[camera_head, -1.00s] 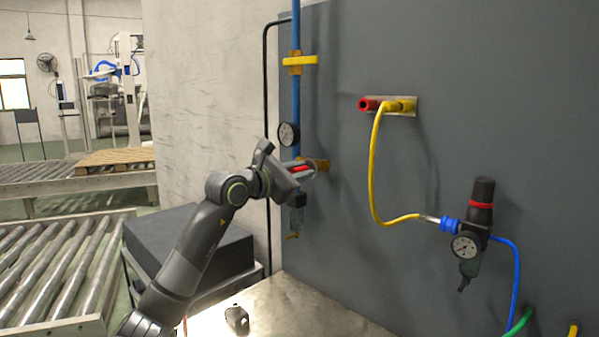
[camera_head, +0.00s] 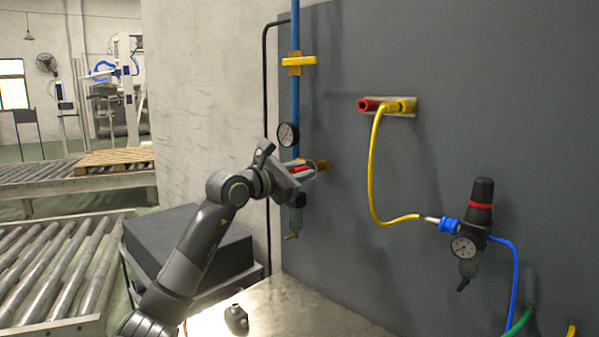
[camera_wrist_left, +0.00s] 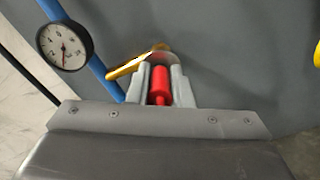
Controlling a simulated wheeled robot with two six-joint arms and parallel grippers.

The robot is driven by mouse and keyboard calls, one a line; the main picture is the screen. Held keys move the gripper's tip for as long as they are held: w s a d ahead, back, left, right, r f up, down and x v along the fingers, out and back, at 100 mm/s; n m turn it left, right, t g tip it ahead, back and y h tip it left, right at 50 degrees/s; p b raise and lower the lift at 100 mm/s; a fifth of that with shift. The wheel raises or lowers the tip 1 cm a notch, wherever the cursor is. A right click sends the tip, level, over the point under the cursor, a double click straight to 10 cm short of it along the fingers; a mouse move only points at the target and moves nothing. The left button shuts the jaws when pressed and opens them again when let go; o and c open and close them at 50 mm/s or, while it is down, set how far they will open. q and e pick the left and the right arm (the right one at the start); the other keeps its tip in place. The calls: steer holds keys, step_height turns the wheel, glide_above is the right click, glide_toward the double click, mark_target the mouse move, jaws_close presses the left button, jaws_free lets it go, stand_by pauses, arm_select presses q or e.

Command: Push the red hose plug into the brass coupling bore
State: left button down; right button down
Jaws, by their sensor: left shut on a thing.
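My left gripper (camera_head: 303,169) is shut on the red hose plug (camera_wrist_left: 160,86), which lies between its two grey fingers in the left wrist view. In the head view a little red of the plug (camera_head: 299,169) shows between the fingers. The brass coupling (camera_head: 322,165) is on the grey panel, just beyond the fingertips. In the left wrist view the coupling (camera_wrist_left: 160,57) is straight ahead of the fingers, partly covered by them. The plug's front end and the bore are hidden, so I cannot tell whether the plug is inside. My right gripper is not in view.
A blue pipe (camera_head: 296,90) with a yellow valve handle (camera_head: 300,61) and a dial gauge (camera_head: 288,134) runs close beside the gripper. A yellow hose (camera_head: 372,165) hangs right of it from a bracket holding another red fitting (camera_head: 369,105). The panel between is bare.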

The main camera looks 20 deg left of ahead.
arm_select(q)
steer(key=shift+w+d, duration=0.1)
steer(key=shift+w, duration=0.15)
stand_by(0.8)
steer(key=shift+r, duration=0.3)
stand_by(0.7)
steer(key=shift+s+f, duration=0.2)
stand_by(0.3)
steer(key=shift+b+v, duration=0.85)
steer(key=shift+v, duration=0.85)
steer(key=shift+f, duration=0.1)
steer(key=shift+s+a+m+b, duration=0.2)
steer(key=shift+s+m+b, duration=0.25)
steer(key=shift+m+b, duration=0.55)
steer(key=shift+p, duration=0.3)
